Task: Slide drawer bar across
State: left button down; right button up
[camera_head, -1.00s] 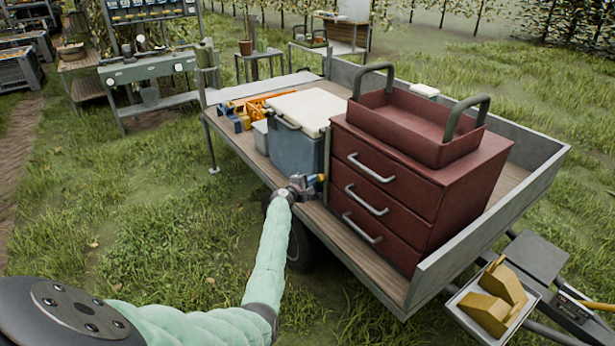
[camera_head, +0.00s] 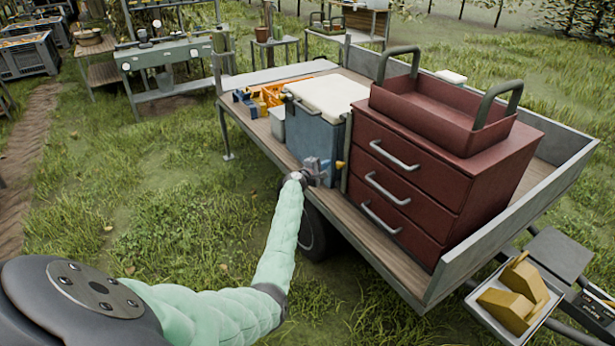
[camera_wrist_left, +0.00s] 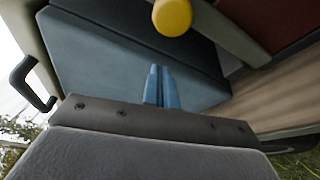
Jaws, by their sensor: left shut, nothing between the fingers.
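The red drawer cabinet (camera_head: 425,185) stands on the cart with its three grey-handled drawers closed. An upright grey bar (camera_head: 345,180) is at the left edge of its drawer fronts; a grey strip (camera_wrist_left: 230,32) also shows in the wrist view. A yellow knob (camera_head: 340,164) sits beside the bar, and it appears at the top of the wrist view (camera_wrist_left: 172,16). My left gripper (camera_head: 328,166) is close to the knob, in front of the blue-grey cooler. Its blue fingers (camera_wrist_left: 161,87) are shut and empty, apart from the knob in the wrist view. My right gripper is not in view.
The blue-grey cooler (camera_head: 311,138) with a white lid stands left of the cabinet. A red tray (camera_head: 440,108) with two handles sits on top. The cart's grey side wall (camera_head: 525,215) bounds the right. Open grass lies before the cart.

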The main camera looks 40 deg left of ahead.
pick_arm(q)
jog(key=s+b, duration=0.1)
jog(key=s, duration=0.9)
jog(key=shift+a+r, duration=0.35)
jog(key=shift+r, duration=0.05)
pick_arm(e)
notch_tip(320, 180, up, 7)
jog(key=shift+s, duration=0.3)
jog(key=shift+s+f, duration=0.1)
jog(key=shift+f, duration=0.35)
